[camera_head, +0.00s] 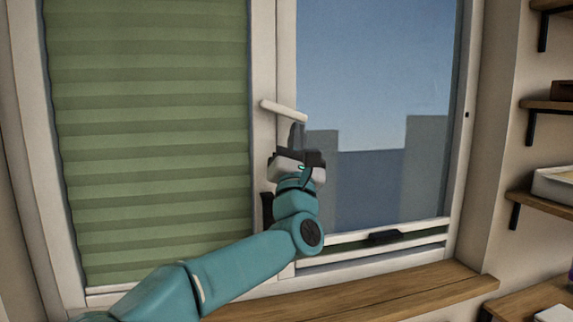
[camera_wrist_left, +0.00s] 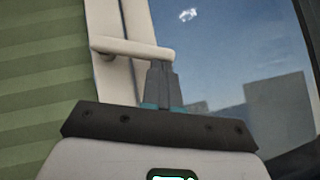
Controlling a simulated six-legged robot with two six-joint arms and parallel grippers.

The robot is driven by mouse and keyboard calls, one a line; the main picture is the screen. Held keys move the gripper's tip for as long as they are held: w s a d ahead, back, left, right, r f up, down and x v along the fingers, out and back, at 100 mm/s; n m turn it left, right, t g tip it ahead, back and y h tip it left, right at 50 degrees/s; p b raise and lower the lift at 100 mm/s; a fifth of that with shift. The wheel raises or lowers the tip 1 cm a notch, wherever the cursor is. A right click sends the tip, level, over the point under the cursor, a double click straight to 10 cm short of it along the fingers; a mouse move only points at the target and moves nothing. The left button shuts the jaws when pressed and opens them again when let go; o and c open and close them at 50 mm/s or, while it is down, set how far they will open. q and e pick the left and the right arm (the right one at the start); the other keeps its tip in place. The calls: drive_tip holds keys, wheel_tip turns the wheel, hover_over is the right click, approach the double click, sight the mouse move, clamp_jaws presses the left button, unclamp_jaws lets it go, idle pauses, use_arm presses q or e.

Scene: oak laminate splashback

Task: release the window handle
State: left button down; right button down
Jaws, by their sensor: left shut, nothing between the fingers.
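The white window handle (camera_head: 284,111) sits on the middle frame post and points to the right, nearly level. In the left wrist view the handle (camera_wrist_left: 130,47) runs from the post to just above my fingertips. My left gripper (camera_head: 295,127) is just below the handle's free end, with its fingers together and nothing between them. In the left wrist view the shut fingers (camera_wrist_left: 161,68) point up at the handle's outer end; I cannot tell whether they touch it. My right gripper is not in view.
A green pleated blind (camera_head: 150,130) covers the left pane. The right pane (camera_head: 370,90) shows sky and grey buildings. A wooden sill (camera_head: 400,287) runs below. Shelves (camera_head: 545,105) on black brackets line the right wall, one holding a white tray (camera_head: 553,186).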

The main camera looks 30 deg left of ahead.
use_arm(q)
drive_tip(key=shift+w+d+r+n+g+y+b, duration=0.2)
drive_tip(key=shift+r+n+g+y, duration=0.25)
drive_tip(key=shift+n+y, duration=0.5)
drive_tip(key=shift+w+d+r+n+g+y+b, duration=0.25)
drive_tip(key=shift+n+g+y, duration=0.35)
drive_tip(key=shift+n+y, duration=0.35)
drive_tip(key=shift+w+d+r+n+g+y+b, duration=0.15)
drive_tip(key=shift+r+n+g+y, duration=0.4)
drive_tip(key=shift+n, duration=0.55)
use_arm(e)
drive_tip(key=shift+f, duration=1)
use_arm(q)
drive_tip(key=shift+f, duration=0.1)
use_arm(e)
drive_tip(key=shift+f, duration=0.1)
